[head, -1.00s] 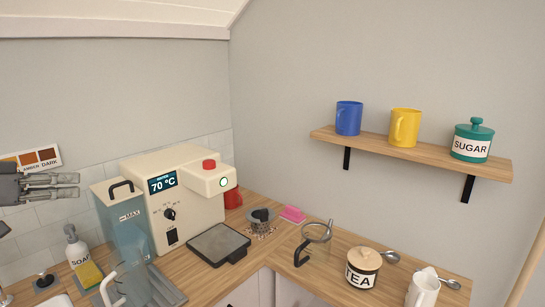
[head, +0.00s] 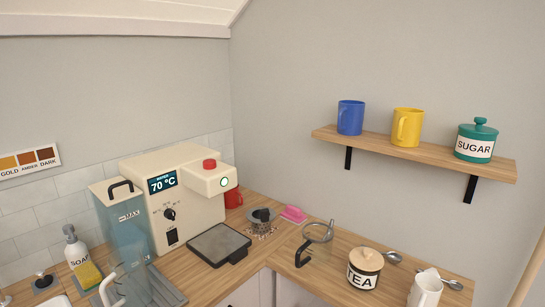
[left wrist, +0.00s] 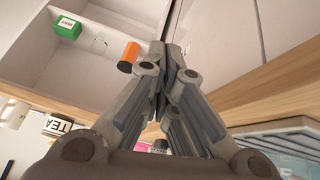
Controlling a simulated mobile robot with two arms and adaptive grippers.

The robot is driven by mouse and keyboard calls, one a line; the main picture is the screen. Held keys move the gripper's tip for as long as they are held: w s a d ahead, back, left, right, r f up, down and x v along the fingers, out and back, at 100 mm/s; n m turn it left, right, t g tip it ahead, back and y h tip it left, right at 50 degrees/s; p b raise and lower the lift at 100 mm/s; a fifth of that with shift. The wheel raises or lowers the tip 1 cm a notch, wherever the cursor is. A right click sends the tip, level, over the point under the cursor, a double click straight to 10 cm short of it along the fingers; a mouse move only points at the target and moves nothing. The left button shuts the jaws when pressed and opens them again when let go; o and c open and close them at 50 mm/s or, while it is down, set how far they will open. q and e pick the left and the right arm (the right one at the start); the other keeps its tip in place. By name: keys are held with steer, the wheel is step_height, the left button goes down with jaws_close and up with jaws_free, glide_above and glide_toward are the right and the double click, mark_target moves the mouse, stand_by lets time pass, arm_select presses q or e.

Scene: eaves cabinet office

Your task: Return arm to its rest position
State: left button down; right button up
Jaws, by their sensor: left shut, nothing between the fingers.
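My left gripper (left wrist: 163,62) shows in the left wrist view with its grey fingers together, shut and empty. It is out of the head view. Around it, the left wrist view shows a pale open cabinet with a green box (left wrist: 67,28) and an orange cylinder (left wrist: 129,57), both apart from the fingers. My right gripper is in neither view.
A cream coffee machine (head: 175,195) with a water tank (head: 125,222) stands on the corner worktop. A glass jug (head: 317,240), tea jar (head: 364,268) and white jug (head: 424,290) stand to its right. A wall shelf (head: 430,153) holds two mugs and a sugar jar.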

arm_select(q)
steer(key=s+d+f+n+y, duration=0.2)
steer(key=s, duration=0.9)
steer(key=s+d+f+n+y, duration=0.2)
steer(key=s, duration=0.8)
step_height(320, 180, down, 25)
steer(key=g, duration=0.2)
steer(key=s+a+f+g, duration=0.1)
steer(key=s+a+f, duration=0.1)
steer(key=s+f, duration=1.5)
steer(key=shift+s+a+f, duration=0.2)
steer(key=shift+s+a, duration=0.15)
steer(key=shift+s, duration=0.1)
